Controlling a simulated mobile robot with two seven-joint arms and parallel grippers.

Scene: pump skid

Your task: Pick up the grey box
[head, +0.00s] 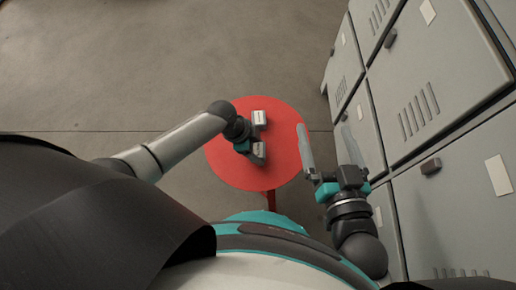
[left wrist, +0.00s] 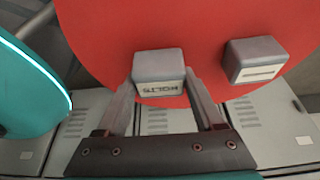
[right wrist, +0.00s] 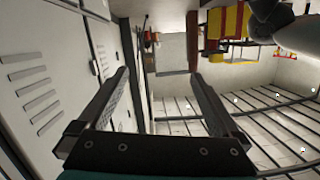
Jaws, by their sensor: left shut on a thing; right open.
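A grey box (left wrist: 158,65) with a lettered white label sits between the fingertips of my left gripper (left wrist: 160,80), which is shut on it. In the head view this box (head: 259,151) is partly covered by the left gripper (head: 254,147), over the red round table (head: 225,173). I cannot tell whether it touches the tabletop. A second grey box (left wrist: 255,58) with a pale label stands apart on the table, and in the head view it is the upper box (head: 259,117). My right gripper (head: 327,143) is open and empty, right of the table.
Grey cabinets (head: 425,100) with vents and dark handles run along the right, close to my right gripper. Bare floor (head: 120,70) lies left of and beyond the table. The right wrist view shows a yellow and red structure (right wrist: 228,25) far off.

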